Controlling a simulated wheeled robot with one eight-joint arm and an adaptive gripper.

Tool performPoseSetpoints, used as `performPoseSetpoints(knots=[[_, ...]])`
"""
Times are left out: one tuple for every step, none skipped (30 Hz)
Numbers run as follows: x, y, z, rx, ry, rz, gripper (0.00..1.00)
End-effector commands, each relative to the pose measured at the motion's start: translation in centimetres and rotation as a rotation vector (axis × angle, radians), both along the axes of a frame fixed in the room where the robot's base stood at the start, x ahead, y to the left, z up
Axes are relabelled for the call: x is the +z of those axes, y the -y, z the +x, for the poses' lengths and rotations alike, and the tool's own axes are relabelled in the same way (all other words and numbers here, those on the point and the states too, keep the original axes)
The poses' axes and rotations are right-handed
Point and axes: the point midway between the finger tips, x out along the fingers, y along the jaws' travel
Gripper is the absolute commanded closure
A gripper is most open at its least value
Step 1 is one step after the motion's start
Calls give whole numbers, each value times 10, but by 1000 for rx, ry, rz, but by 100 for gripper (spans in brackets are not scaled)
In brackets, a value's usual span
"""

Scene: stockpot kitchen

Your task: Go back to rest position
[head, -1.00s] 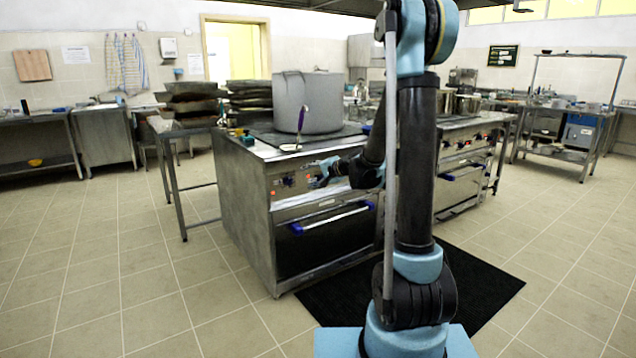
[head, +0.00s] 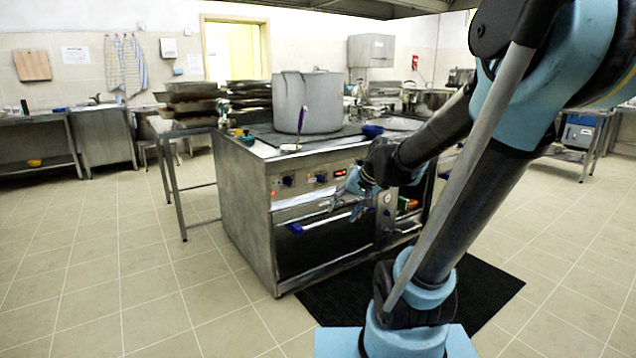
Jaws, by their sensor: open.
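My gripper (head: 345,204) is open and empty. In the head view it shows in front of the stove's front, near the oven door handle. I cannot tell how far it is from the handle. My arm rises from the lower middle, leans to the right, and folds back to the left at the upper right. The stove (head: 232,190) stands in the middle with a large grey stockpot (head: 318,104) on top. A ladle (head: 299,128) with a purple handle stands upright in front of the pot.
A black floor mat (head: 483,290) lies before the stove. Stacked dark trays (head: 192,103) stand on a steel table at left. A blue bowl (head: 372,130) sits on the stove top. The tiled floor at left (head: 90,270) is clear.

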Motion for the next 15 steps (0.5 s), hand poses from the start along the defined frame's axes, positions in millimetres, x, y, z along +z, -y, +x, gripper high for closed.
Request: performPoseSetpoints(knots=[[-4, 7, -15, 11, -10, -31, 46], [-6, 11, -23, 18, -17, -50, 46], [-9, 16, -34, 26, -27, -75, 46], [-12, 20, -41, 32, -35, -93, 46], [-14, 25, -49, 38, -42, -112, 46], [-18, 30, -60, 48, -53, -137, 46], [-20, 34, -67, 53, -59, -156, 46], [-23, 38, -75, 59, -68, -175, 46], [-27, 44, -86, 67, -79, -198, 46], [-29, 49, -93, 72, -87, -218, 46], [-32, 53, -101, 78, -97, -235, 46], [-36, 59, -111, 86, -107, -260, 46], [-39, 63, -118, 90, -116, -278, 46], [-42, 67, -126, 96, -126, -295, 46], [-46, 73, -135, 102, -138, -319, 46]])
